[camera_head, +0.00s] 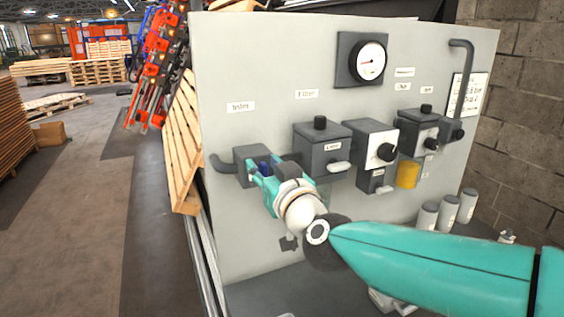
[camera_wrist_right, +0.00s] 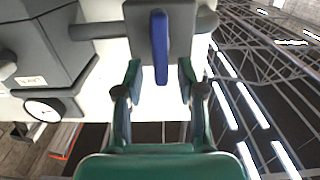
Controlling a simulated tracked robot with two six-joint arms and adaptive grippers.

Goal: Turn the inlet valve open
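The inlet valve is a dark grey block (camera_head: 245,155) with a blue handle (camera_head: 264,167), below the "Inlet" label (camera_head: 240,106) at the left of the grey panel. In the right wrist view, the blue handle (camera_wrist_right: 160,45) stands lengthwise in the picture on its grey block (camera_wrist_right: 138,30). My right gripper (camera_head: 262,178) is at the valve, partly covering it. In the right wrist view, its fingers (camera_wrist_right: 160,75) are apart, one on each side of the handle's end, with gaps visible on both sides. My left gripper is not in view.
A gauge (camera_head: 370,61) is above. Grey canisters (camera_head: 447,212) stand at lower right. Pallets (camera_head: 182,150) are left of the panel.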

